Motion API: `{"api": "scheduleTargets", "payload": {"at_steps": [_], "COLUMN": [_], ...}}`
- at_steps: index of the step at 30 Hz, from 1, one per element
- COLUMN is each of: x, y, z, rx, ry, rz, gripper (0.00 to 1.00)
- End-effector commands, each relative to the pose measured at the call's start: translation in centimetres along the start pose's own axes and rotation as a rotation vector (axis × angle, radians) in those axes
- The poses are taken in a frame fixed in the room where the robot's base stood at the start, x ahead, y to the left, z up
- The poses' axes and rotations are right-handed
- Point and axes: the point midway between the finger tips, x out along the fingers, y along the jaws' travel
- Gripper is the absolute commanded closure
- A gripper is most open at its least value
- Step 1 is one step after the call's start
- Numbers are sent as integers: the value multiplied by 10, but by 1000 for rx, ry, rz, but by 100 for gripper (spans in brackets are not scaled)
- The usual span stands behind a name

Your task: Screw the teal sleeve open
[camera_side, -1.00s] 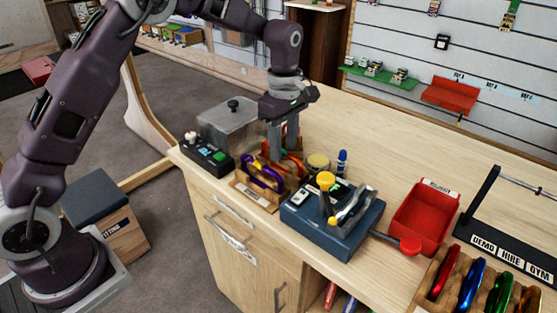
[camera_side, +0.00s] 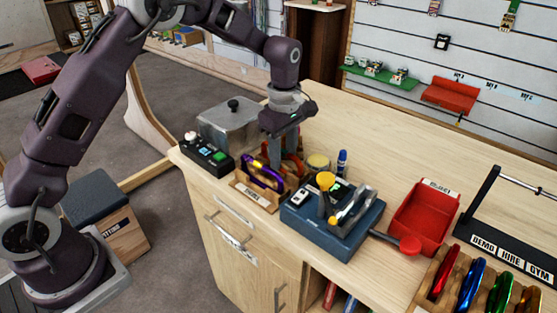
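No teal sleeve can be made out. A purple carabiner (camera_side: 264,173) with a yellow part stands in a small labelled wooden tray (camera_side: 254,195). Orange-red gear (camera_side: 293,167) stands just behind it. My gripper (camera_side: 283,154) points down over this orange-red gear, with its fingertips low among it. The fingers are partly hidden, and whether they hold anything cannot be told. A blue fixture (camera_side: 325,238) with a yellow knob (camera_side: 326,181) and a silver clamp-like part (camera_side: 355,208) stands to the right.
A black button box (camera_side: 208,157) and a clear lidded bin (camera_side: 230,125) stand left of my gripper. A blue marker (camera_side: 342,162) stands behind the fixture. A red tray (camera_side: 424,215), a black stand (camera_side: 490,215) and a rack of coloured carabiners (camera_side: 470,285) are at right. The back of the bench is clear.

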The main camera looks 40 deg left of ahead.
Motion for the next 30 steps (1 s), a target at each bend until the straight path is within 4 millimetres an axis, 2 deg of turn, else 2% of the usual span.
{"api": "scheduleTargets", "payload": {"at_steps": [30], "x": [0], "y": [18], "z": [0], "rx": [0], "ry": [0], "rz": [0], "gripper": [60]}}
